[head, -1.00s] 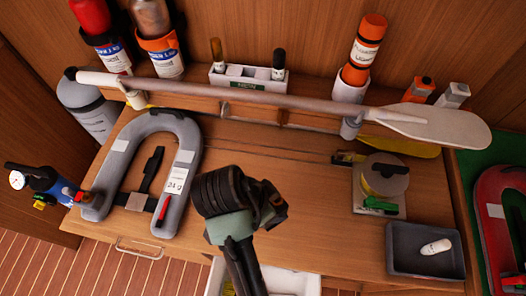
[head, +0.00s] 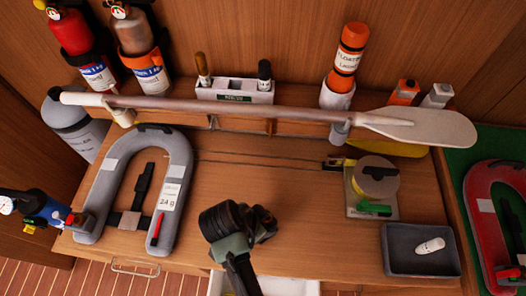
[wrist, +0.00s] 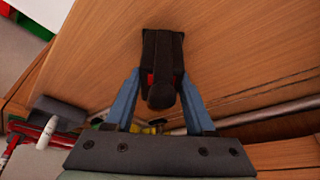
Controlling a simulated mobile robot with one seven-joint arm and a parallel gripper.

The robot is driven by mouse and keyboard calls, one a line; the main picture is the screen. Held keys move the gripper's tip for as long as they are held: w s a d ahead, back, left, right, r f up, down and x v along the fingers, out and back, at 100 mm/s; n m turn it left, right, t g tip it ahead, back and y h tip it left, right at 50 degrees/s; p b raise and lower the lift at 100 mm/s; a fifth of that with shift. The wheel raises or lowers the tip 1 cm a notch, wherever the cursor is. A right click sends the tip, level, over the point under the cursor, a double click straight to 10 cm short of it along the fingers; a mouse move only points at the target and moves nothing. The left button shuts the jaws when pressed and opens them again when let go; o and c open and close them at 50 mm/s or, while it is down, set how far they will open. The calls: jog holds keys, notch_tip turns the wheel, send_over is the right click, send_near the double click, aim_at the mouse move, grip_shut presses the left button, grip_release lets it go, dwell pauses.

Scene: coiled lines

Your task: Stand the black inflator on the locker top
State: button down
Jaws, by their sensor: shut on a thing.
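In the wrist view my gripper (wrist: 161,82) has its two blue fingers closed on the black inflator (wrist: 162,50), one on each side. The inflator is a dark block with a rounded near end and a small red part. Behind it is the bare wood of the locker top (wrist: 235,45). I cannot tell whether the inflator touches the wood. In the head view the locker top (head: 280,180) is wide and brown. My dark wrist hangs over its front middle and hides the fingers and the inflator.
A grey horseshoe buoy (head: 180,165) lies left. A paddle (head: 250,110) spans the back on supports. A round tan-and-grey item (head: 375,178) and a dark tray (head: 395,262) with a white tube (head: 431,245) are right. The middle wood is clear.

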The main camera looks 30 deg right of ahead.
jog(key=shift+f, duration=0.15)
jog(key=shift+c, duration=1.2)
grip_release()
